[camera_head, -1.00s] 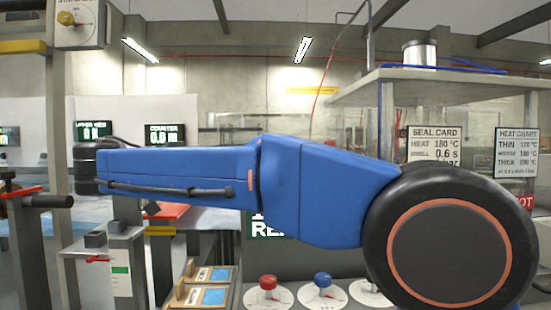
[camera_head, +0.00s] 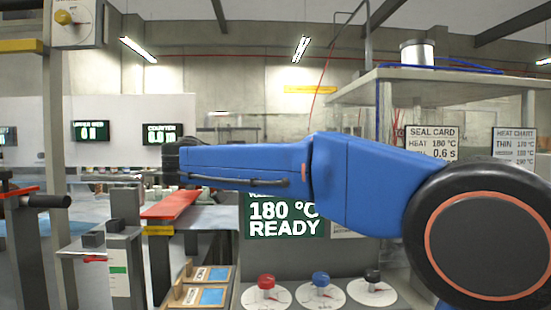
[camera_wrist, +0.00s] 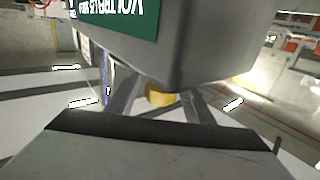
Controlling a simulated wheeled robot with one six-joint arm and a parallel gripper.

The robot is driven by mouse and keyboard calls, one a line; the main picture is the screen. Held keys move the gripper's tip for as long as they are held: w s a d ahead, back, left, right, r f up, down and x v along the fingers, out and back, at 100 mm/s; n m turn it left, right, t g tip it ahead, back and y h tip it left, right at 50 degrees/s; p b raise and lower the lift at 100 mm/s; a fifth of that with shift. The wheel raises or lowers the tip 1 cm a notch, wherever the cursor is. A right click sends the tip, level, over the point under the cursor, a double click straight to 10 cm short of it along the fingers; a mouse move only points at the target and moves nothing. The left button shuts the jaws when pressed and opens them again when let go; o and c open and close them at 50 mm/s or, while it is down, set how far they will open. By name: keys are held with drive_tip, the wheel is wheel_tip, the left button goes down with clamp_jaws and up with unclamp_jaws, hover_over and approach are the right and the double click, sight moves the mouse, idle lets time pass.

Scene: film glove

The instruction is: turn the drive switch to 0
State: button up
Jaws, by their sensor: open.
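No legible label marks the drive switch. A grey box at the upper left carries a round dial with a yellow knob (camera_head: 62,18); its lettering is cut off. Red (camera_head: 266,282), blue (camera_head: 320,279) and black (camera_head: 372,277) knobs sit on white dials at the bottom centre. My blue arm crosses the middle of the head view, its dark wrist end above the red board. My gripper (camera_wrist: 158,112) shows in the wrist view as two spread grey fingers, open and empty. A yellow piece (camera_wrist: 158,97) shows beyond them; I cannot tell what it is.
A dark green screen (camera_head: 284,218) reading 180 °C READY is behind my arm. A red board (camera_head: 172,204) and wooden blocks with blue cards (camera_head: 205,296) are left of the dials. A grey post (camera_head: 56,150) stands at the left. A shelf (camera_head: 470,78) overhangs at the right.

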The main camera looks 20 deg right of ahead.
drive_tip(key=shift+w+d, duration=0.25)
drive_tip(key=shift+d, duration=0.25)
drive_tip(key=c, duration=1.1)
drive_tip(key=shift+o, duration=0.2)
